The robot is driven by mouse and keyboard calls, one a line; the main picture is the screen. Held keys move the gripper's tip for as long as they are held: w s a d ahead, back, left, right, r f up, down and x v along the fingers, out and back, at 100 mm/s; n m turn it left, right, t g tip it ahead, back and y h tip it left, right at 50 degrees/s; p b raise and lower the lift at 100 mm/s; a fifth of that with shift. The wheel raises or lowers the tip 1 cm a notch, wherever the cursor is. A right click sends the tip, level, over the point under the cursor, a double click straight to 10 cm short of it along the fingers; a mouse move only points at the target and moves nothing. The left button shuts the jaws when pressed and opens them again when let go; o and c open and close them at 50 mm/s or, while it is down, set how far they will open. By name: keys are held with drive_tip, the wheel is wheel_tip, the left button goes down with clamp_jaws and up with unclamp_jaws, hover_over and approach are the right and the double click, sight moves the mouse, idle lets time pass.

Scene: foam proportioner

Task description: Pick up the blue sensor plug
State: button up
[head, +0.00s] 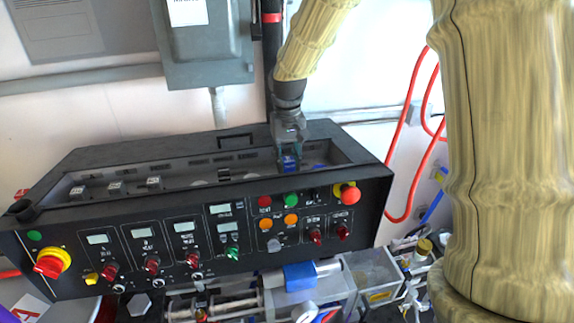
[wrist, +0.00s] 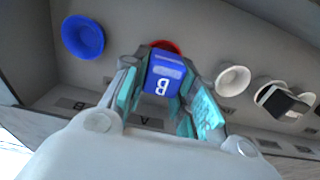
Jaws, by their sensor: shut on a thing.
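The blue sensor plug (wrist: 164,78), marked with a white letter B, sits between the two teal-padded fingers of my gripper (wrist: 160,96) in the wrist view. My gripper is shut on it. Behind the plug a red ring socket (wrist: 166,46) shows only its upper edge; I cannot tell whether the plug is in it or above it. In the head view my gripper (head: 288,142) reaches down into the recess on top of the black console, and the blue plug (head: 290,163) shows at its tips.
In the wrist view a blue ring socket (wrist: 83,37) is at left and white ring sockets (wrist: 233,80) are at right, one with a dark plug. The console (head: 110,210) has a raised rim around the recess. A grey box (head: 203,45) hangs on the wall behind.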

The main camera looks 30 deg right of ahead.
sight(288, 157)
wheel_tip(288, 157, up, 14)
drive_tip(key=shift+r+p, duration=0.25)
drive_tip(key=shift+p, duration=0.05)
idle(0.5)
